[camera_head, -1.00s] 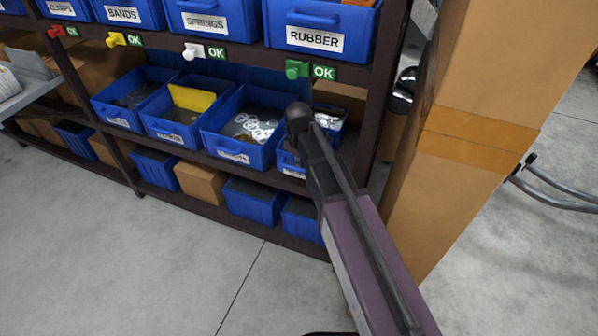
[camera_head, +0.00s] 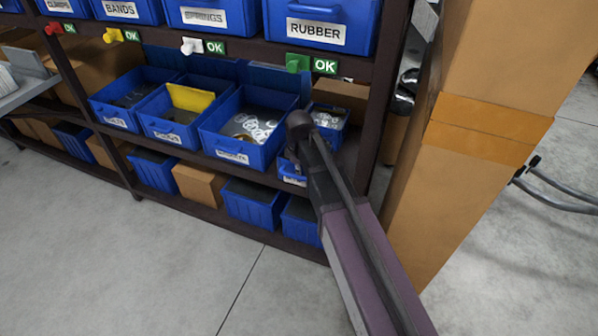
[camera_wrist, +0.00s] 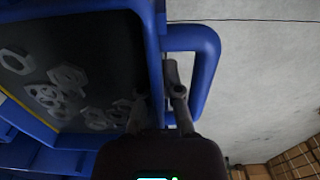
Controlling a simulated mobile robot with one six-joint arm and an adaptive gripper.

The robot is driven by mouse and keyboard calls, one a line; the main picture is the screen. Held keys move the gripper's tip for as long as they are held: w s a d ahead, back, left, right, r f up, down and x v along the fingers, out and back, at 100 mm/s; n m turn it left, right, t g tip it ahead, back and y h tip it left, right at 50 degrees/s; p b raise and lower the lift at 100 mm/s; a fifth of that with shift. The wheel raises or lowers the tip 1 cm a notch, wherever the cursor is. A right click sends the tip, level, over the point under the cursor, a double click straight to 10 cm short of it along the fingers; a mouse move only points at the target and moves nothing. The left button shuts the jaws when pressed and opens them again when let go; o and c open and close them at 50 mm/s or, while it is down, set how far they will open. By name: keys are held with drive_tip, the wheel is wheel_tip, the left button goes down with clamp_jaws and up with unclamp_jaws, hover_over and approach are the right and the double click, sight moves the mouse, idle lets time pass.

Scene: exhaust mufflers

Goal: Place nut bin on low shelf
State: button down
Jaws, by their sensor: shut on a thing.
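The nut bin is a blue bin with a looped front handle. In the head view the nut bin (camera_head: 292,170) is at the right end of the lower bin row, partly hidden behind my arm, with metal pieces showing inside. In the wrist view the nut bin (camera_wrist: 152,45) fills the left side, with several grey hex nuts (camera_wrist: 50,85) on its dark floor. My gripper (camera_wrist: 160,98) is shut on the bin's front wall. One finger shows in the gap inside the handle; the other looks to be inside the bin, in shadow. My fingertips are hidden in the head view.
The low shelf (camera_head: 150,140) holds several blue bins left of the nut bin. Further bins and a cardboard box (camera_head: 200,184) sit on the level below. A dark rack post (camera_head: 381,95) and a tall cardboard stack (camera_head: 470,130) stand close right. Grey floor in front is clear.

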drive_tip(key=shift+f, duration=0.2)
drive_tip(key=c, duration=0.8)
unclamp_jaws()
drive_tip(key=shift+r, duration=0.2)
wheel_tip(320, 180, up, 12)
drive_tip(key=p, duration=1.2)
drive_tip(key=shift+s, duration=0.15)
